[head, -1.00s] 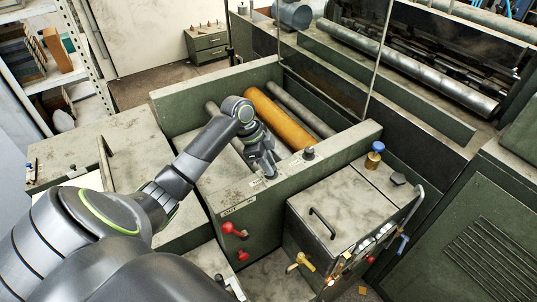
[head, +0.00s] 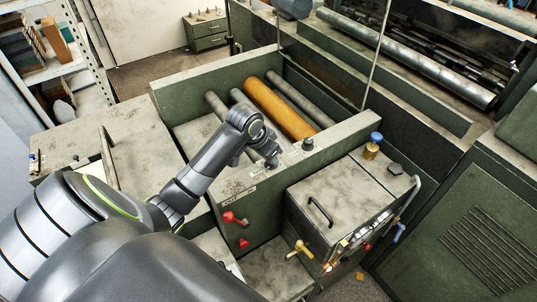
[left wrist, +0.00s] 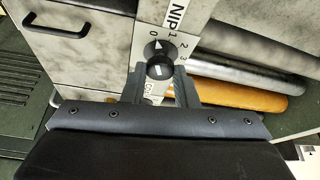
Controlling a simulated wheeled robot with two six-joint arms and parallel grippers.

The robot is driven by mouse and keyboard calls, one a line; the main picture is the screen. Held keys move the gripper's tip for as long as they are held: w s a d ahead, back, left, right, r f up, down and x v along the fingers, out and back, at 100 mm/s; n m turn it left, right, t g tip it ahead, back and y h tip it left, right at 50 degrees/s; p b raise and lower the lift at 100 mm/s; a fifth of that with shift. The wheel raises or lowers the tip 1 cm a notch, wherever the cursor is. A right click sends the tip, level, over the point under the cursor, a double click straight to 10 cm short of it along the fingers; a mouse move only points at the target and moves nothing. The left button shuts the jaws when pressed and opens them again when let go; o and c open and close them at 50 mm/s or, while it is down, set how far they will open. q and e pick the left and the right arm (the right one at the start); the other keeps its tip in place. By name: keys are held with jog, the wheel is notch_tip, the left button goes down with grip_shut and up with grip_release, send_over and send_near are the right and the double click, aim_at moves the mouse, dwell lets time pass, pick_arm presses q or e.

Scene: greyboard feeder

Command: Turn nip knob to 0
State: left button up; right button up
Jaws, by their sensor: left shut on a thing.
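The nip knob (left wrist: 160,67) is black with a white mark, on a pale dial plate (left wrist: 176,48) printed 0 to 3 beside a "NIP" label. The white pointer on its skirt points at or very near the 0; I cannot tell the exact alignment. My left gripper (left wrist: 160,88) is shut on the knob, with a finger on each side. In the head view my left gripper (head: 268,158) is at the top of the green front wall (head: 275,193), mostly hiding the knob. My right gripper is not in view.
A second black knob (head: 307,144) stands on the same wall top to the right. Behind lie an orange roller (head: 279,109) and several grey rollers. A red handle (head: 232,218) sticks out of the wall front. A grey-topped box with a black handle (head: 320,212) stands at right.

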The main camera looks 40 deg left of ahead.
pick_arm(q)
jog(key=shift+r+n+y, duration=0.1)
jog(key=shift+n+y, duration=0.2)
jog(key=shift+n, duration=0.2)
jog(key=o, duration=1)
jog(key=b+v, duration=0.1)
jog(key=v, duration=1.6)
jog(key=shift+s+r+b, duration=0.1)
jog(key=shift+b, duration=0.3)
